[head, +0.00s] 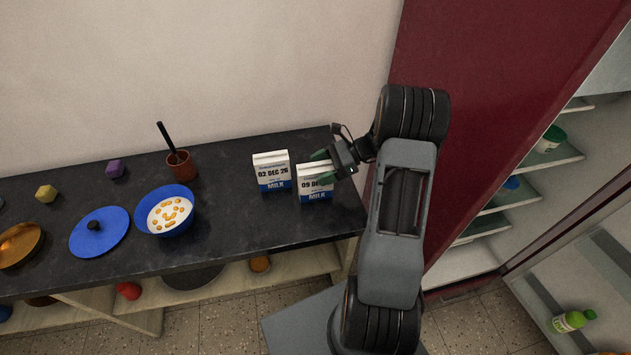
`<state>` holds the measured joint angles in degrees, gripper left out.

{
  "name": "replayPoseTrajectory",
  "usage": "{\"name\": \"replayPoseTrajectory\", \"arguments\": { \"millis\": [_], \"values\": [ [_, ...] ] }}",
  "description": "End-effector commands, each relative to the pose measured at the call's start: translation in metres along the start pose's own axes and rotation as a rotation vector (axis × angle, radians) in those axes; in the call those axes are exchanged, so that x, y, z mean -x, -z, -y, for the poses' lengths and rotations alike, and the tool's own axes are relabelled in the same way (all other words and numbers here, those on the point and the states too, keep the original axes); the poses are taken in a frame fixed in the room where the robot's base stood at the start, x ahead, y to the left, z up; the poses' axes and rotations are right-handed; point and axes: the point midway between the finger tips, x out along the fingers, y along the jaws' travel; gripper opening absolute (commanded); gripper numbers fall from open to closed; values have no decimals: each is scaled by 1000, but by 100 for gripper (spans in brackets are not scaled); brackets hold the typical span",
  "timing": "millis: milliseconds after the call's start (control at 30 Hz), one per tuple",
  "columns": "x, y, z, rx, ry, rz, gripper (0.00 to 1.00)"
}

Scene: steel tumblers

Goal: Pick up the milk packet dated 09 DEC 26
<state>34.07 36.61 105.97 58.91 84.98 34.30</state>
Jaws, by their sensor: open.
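Two white and blue milk packets stand upright side by side on the dark counter in the head view. The right packet reads 09 DEC (316,190), its year partly hidden or unclear. The left packet reads 02 DEC 26 (272,173). My gripper (322,165) is open at the top right of the 09 DEC packet, with its green-tipped fingers close around or over the packet's upper part. I cannot tell whether the fingers touch it. The gripper hides part of the packet's top right.
A blue bowl (153,222) with white and yellow contents, a blue lid (84,245) and a brown cup (183,171) with a dark utensil stand left on the counter (235,235). An open fridge (530,199) is at the right. The counter in front of the packets is clear.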

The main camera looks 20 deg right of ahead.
Motion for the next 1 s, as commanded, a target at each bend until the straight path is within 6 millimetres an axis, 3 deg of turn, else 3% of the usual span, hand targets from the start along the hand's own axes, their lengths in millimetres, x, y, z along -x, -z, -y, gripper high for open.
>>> {"name": "replayPoseTrajectory", "arguments": {
  "millis": [300,1000],
  "values": [
    [-4,0,0,1,0,-1,78],
    [-3,0,0,1,0,-1,11]
  ]
}}
